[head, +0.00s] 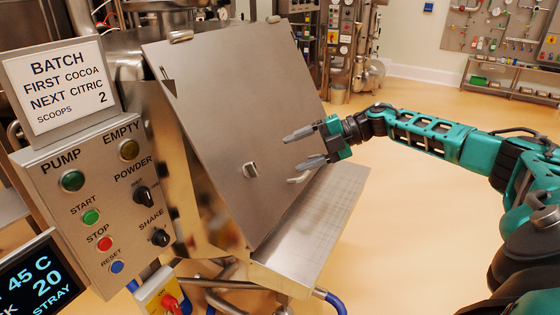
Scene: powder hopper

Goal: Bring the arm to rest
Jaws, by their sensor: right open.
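My right gripper (306,146) is open and empty. It is in front of the hopper's steel lid (235,110), and its two grey fingers point left toward the lid's face. I cannot tell how far it is from the lid. The lid stands tilted, with a small catch (250,170) on its face. My right arm (430,135) comes in from the right, teal and black. My left gripper is not in view.
A steel shelf (318,215) juts out below the lid. The control panel (105,200) stands at left, under a batch sign (67,84) and beside a display (38,283). A red switch (170,302) is low in front. Open floor (410,240) lies at right.

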